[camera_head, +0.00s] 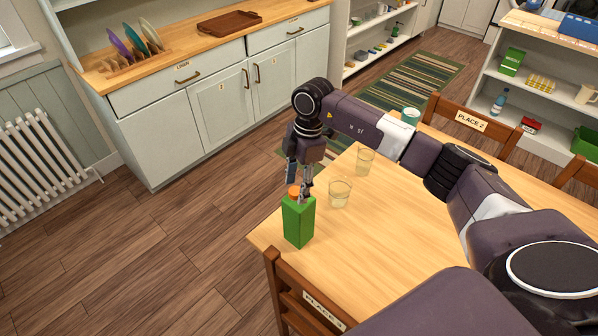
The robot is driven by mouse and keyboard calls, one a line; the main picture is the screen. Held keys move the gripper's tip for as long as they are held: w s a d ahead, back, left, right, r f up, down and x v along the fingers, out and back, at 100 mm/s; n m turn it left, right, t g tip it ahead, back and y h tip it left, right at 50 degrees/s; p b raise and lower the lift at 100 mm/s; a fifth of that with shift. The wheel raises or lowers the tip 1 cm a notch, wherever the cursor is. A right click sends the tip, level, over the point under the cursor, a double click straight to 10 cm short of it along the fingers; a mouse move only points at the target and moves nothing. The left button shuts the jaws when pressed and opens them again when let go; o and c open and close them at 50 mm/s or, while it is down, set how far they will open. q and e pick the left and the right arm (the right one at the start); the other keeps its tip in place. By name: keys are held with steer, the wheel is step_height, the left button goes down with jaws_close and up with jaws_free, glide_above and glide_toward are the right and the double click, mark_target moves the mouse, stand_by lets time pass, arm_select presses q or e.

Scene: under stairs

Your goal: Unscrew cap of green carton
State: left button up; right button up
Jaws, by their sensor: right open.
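The green carton (299,222) stands upright near the left corner of the wooden table (375,250). Its orange cap (294,191) is on top, partly hidden by my right gripper. My right gripper (298,190) points down at the carton's top, with its fingers at the cap. It is open; whether a finger touches the cap is hard to tell. My left gripper is not in view.
Two clear glasses (340,194) (365,161) stand right of the carton, the nearer one close to it. A teal cup (410,116) is at the far end. Chairs labelled "PLACE" (323,309) (471,121) stand at the table's edges. The table's middle is clear.

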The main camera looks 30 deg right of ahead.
steer(key=shift+f, duration=0.3)
jaws_close()
stand_by(0.5)
